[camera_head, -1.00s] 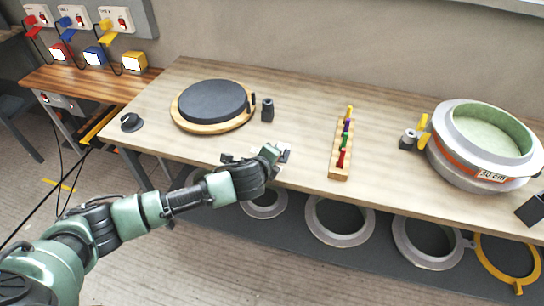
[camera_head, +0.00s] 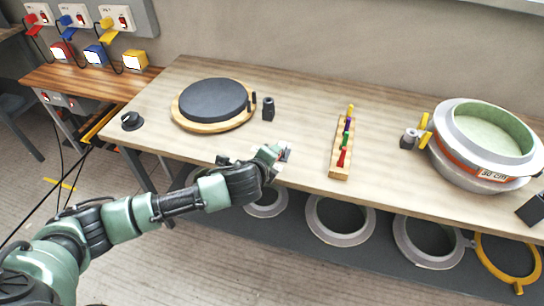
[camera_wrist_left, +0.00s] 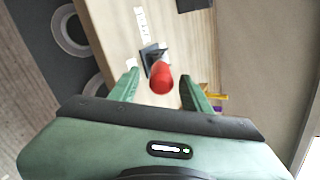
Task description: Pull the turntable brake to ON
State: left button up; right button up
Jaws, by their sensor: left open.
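The turntable is a dark round disc (camera_head: 213,100) on a wooden base at the back left of the bench in the head view. A lever with a red knob (camera_wrist_left: 162,78) stands on a small dark plate (camera_wrist_left: 151,54) beside a white label strip, too small to read; it looks like the brake. My left gripper (camera_head: 272,154) is at the bench's front edge, in front of the turntable, and largely hides the lever there. In the left wrist view its open green fingers (camera_wrist_left: 160,90) are on either side of the red knob, with gaps. My right gripper is not in view.
A rack of coloured pegs (camera_head: 341,160) stands right of my left gripper. A large round mould (camera_head: 455,158) sits at the right. A black knob (camera_head: 131,121) is at the left corner and a small dark block (camera_head: 268,109) beside the turntable. Rings lie on the shelf below.

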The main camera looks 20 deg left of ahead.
pick_arm(q)
jog(key=v, duration=0.5)
jog(key=shift+f, duration=0.1)
dwell(0.3)
